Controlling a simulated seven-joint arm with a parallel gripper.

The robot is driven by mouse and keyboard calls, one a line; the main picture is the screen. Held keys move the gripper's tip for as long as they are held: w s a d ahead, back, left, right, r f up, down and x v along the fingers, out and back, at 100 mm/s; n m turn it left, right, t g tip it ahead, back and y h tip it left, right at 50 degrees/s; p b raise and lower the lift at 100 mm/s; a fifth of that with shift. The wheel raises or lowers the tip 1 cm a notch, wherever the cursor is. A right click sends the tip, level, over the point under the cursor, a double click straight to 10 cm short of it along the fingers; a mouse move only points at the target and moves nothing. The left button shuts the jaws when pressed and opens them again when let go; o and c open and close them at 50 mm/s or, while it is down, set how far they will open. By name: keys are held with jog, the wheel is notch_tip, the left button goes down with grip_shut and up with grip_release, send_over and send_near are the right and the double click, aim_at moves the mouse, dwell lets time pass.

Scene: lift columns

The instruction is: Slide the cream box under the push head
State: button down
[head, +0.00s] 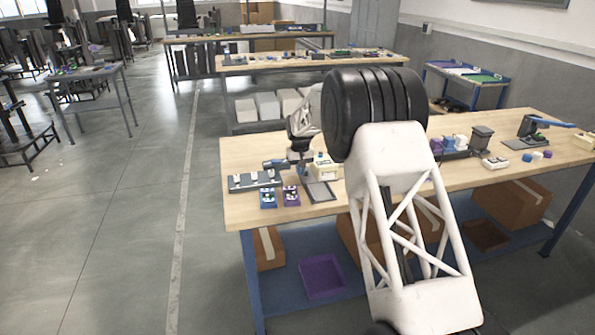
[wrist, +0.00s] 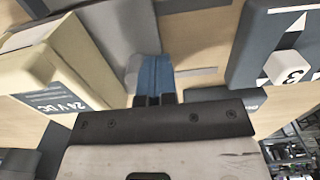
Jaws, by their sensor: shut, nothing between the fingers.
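The cream box (head: 326,171) stands on the wooden bench beside a dark grey plate (head: 320,192). In the wrist view the cream box (wrist: 85,68) is at the left, close to the fingers but apart from them in the picture, with a dark "24 V DC" label on one side. My gripper (head: 303,172) is low over the bench, just left of the box in the head view. Its blue fingertips (wrist: 150,72) are together and hold nothing. I cannot clearly pick out the push head; my arm hides part of the bench.
Other fixtures stand further right.

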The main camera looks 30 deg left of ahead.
aim_at(318, 162)
jog(key=shift+w+d, duration=2.65)
jog(key=shift+w, duration=0.05)
jog(key=shift+s+a, duration=0.15)
dwell(0.3)
jog(key=shift+r, duration=3)
jog(key=shift+r, duration=0.1)
